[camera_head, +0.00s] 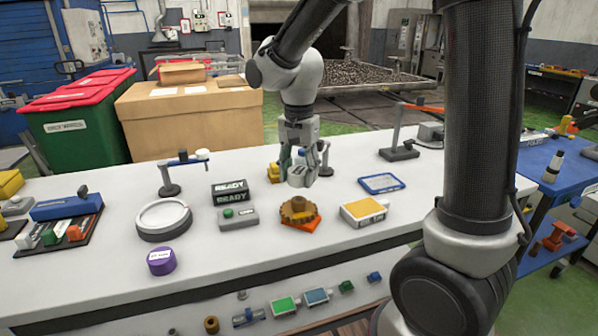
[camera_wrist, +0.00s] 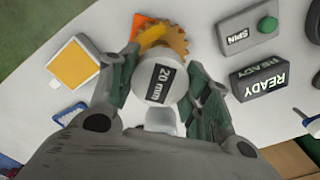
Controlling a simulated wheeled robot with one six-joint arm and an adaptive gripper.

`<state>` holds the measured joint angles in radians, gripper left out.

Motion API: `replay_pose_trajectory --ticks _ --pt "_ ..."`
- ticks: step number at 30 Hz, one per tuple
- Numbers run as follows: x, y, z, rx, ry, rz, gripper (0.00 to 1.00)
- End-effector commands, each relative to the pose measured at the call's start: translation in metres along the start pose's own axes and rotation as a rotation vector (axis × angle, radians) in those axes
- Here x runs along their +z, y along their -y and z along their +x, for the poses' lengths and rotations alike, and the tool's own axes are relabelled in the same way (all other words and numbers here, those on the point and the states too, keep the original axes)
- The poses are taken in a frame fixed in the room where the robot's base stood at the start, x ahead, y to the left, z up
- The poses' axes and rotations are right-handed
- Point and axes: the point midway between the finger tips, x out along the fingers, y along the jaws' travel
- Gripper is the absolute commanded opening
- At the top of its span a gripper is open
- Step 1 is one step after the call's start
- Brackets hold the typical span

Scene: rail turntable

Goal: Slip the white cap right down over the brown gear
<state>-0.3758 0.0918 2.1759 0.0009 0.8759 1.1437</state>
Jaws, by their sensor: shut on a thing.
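The brown gear (camera_head: 299,210) lies on an orange square (camera_head: 303,224) on the white table, and it also shows in the wrist view (camera_wrist: 172,36). My gripper (camera_head: 304,172) is shut on the white cap (camera_head: 300,177) and holds it above the table, just behind and above the gear. In the wrist view the cap (camera_wrist: 160,82) sits between my two fingers, with a black label reading "20 mm". It covers part of the gear in that view. The cap and gear look apart in the head view. The underside of the cap is hidden.
A yellow-topped white box (camera_head: 364,211) stands right of the gear. A SPIN button box (camera_head: 238,217) and READY sign (camera_head: 230,192) stand left. A round turntable (camera_head: 164,220) and purple cylinder (camera_head: 161,261) are farther left. A blue-framed tray (camera_head: 381,183) lies at right.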

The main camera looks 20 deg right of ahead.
Motion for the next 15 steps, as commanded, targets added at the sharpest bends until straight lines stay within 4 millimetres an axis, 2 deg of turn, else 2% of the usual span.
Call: replay_pose_trajectory --ticks 9,15 --pt "0.0000 -0.0001 0.0006 0.001 0.000 -0.001 0.36" --pt "0.0002 -0.0005 0.0098 0.002 0.001 -0.001 0.36"
